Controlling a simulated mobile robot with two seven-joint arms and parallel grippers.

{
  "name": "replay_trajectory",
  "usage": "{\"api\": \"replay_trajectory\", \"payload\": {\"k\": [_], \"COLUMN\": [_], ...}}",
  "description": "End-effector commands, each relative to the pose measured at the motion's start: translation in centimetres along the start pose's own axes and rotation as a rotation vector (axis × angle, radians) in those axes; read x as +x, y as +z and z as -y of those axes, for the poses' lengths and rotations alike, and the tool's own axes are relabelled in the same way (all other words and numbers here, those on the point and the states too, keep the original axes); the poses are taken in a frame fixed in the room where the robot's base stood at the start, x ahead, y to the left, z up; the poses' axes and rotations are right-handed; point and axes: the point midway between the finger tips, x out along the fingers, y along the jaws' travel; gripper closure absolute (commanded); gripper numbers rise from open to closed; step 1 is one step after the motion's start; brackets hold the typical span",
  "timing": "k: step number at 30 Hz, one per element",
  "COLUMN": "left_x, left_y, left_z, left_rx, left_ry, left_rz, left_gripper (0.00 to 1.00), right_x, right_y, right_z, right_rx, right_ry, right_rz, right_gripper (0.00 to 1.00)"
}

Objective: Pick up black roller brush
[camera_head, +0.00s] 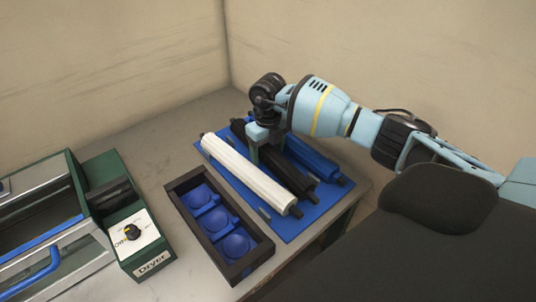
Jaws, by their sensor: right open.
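The black roller brush (287,173) lies on a blue mat (296,226), between a white roller (248,174) and a blue roller (318,161). My right gripper (264,158) comes in from the right and points down over the black roller's far half. Its jaws are open around or just above that roller; which of the two I cannot tell. The gripper and wrist hide part of the black and blue rollers. My left gripper is not in view.
A dark tray (240,270) with blue round cups stands left of the mat. A green machine labelled "Dryer" (148,247) with a dial stands at the left. Walls (120,60) close off the back. Bare table (165,150) shows behind the tray.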

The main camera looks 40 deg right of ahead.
Motion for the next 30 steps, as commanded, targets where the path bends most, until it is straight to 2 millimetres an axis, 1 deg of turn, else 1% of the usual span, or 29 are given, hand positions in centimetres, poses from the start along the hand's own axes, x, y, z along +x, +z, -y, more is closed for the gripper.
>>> {"api": "replay_trajectory", "payload": {"k": [2,3,13,20,23,26,30], "left_x": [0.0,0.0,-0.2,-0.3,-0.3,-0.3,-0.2], "left_y": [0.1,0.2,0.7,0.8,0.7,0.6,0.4], "left_z": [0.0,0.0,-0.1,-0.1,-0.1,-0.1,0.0], "left_rx": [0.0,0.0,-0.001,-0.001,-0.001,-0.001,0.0], "left_ry": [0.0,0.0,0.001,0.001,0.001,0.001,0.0], "left_rz": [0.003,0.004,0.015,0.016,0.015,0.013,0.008], "left_gripper": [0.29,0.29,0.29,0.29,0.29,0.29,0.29], "right_x": [0.0,0.0,0.0,-0.2,-0.9,-2.3,-5.0], "right_y": [0.0,0.0,0.0,0.1,0.1,0.1,0.1], "right_z": [0.0,0.0,0.0,0.0,0.0,0.1,0.0], "right_rx": [0.0,0.0,0.0,0.0,0.0,0.0,-0.001], "right_ry": [0.0,0.0,0.0,0.001,0.001,0.0,0.001], "right_rz": [0.0,0.0,0.0,0.002,0.004,0.005,0.007], "right_gripper": [0.29,0.32,0.75,0.75,0.75,0.75,0.75]}}
